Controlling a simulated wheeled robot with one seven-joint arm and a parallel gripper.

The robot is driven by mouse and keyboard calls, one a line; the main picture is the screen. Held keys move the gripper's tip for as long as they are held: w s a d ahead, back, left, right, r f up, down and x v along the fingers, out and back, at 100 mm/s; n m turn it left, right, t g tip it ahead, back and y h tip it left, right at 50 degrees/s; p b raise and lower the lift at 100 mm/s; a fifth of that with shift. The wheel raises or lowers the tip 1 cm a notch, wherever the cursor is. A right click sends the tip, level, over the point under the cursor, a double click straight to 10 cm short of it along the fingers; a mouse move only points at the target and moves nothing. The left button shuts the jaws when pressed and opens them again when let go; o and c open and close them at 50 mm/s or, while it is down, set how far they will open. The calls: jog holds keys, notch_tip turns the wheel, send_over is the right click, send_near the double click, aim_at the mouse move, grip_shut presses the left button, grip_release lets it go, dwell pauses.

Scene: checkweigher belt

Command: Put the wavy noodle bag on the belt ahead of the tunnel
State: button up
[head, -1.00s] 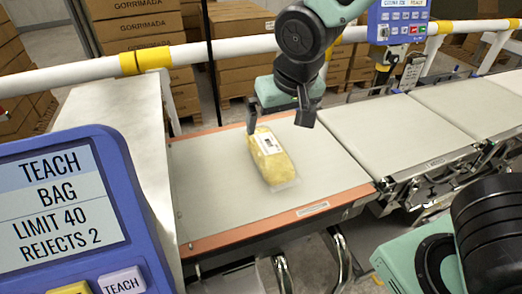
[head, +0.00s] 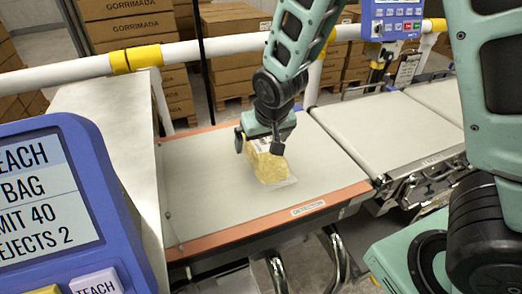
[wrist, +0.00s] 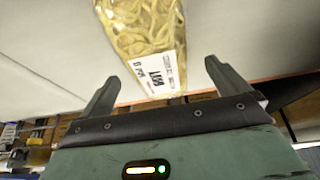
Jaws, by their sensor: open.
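The wavy noodle bag (head: 268,168) is a clear pack of yellow noodles with a white label. It lies on the pale belt (head: 195,205) with the orange-brown side rails. My gripper (head: 258,143) is open above the far end of the bag and hides part of it in the head view. In the wrist view the bag (wrist: 140,30) extends away from the open gripper (wrist: 162,72), its labelled end between the finger directions. Contact with the fingers cannot be told. No tunnel is recognisable in either view.
More conveyor sections (head: 385,135) continue to the right. A white rail with yellow collars (head: 200,50) runs behind the belt, with stacked cartons (head: 130,30) beyond. A blue teach panel (head: 60,200) fills the left foreground. The belt around the bag is clear.

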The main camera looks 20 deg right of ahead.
aim_at(262, 143)
jog(key=x, duration=0.5)
jog(key=shift+d, duration=0.15)
jog(key=shift+r, duration=0.15)
jog(key=c, duration=1.5)
